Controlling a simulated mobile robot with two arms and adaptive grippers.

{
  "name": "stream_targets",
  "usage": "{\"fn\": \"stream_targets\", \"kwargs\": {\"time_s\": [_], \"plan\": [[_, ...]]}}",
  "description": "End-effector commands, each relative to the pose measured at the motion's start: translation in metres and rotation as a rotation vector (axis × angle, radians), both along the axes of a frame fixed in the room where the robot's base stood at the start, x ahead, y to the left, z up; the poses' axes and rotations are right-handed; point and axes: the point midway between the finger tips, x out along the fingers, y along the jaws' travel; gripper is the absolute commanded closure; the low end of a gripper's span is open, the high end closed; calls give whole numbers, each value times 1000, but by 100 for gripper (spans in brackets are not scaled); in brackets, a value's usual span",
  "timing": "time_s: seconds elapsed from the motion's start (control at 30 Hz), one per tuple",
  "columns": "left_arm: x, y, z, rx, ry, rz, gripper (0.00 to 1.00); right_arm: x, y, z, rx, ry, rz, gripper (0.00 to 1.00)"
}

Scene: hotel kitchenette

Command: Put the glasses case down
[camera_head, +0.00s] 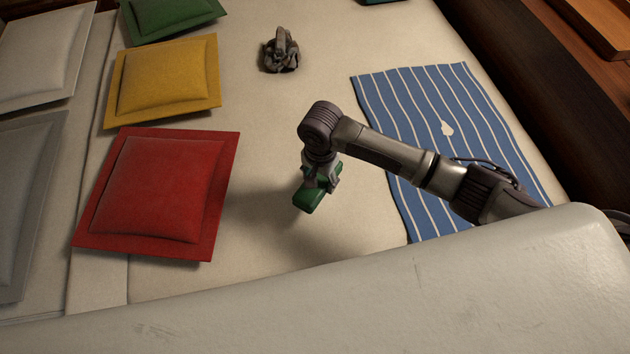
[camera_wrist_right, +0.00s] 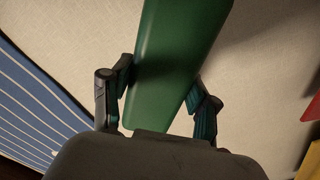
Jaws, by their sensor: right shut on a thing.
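The green glasses case (camera_head: 311,198) is in my right gripper (camera_head: 321,181), between the red cushion and the striped cloth. In the right wrist view the case (camera_wrist_right: 176,60) lies between the two fingers of the right gripper (camera_wrist_right: 165,95), which is shut on it. A shadow lies on the pale cover to the lower left of the case. I cannot tell for sure whether its underside touches the cover. My left gripper is not in view.
A red cushion (camera_head: 150,188), a yellow cushion (camera_head: 165,78) and a green cushion (camera_head: 168,14) lie at the left. A dark crumpled object (camera_head: 281,50) lies at the back. A blue striped cloth (camera_head: 402,95) is at the right. Pale cover (camera_head: 262,140) is bare between them.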

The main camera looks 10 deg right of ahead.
Motion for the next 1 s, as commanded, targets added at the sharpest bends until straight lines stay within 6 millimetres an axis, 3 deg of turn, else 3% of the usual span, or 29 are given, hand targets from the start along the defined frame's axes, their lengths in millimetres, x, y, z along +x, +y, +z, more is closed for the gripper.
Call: {"fn": "stream_targets", "kwargs": {"time_s": [0.13,0.5,0.9,0.93,1.0], "plan": [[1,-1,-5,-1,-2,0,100,16,5,-10,0,0,0,78],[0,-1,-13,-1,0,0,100,18,5,-50,-1,0,2,78],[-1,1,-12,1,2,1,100,18,5,-54,0,0,1,78],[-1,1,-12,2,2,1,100,18,5,-54,0,0,1,37],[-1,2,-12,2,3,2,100,18,5,-54,0,0,2,25]]}}
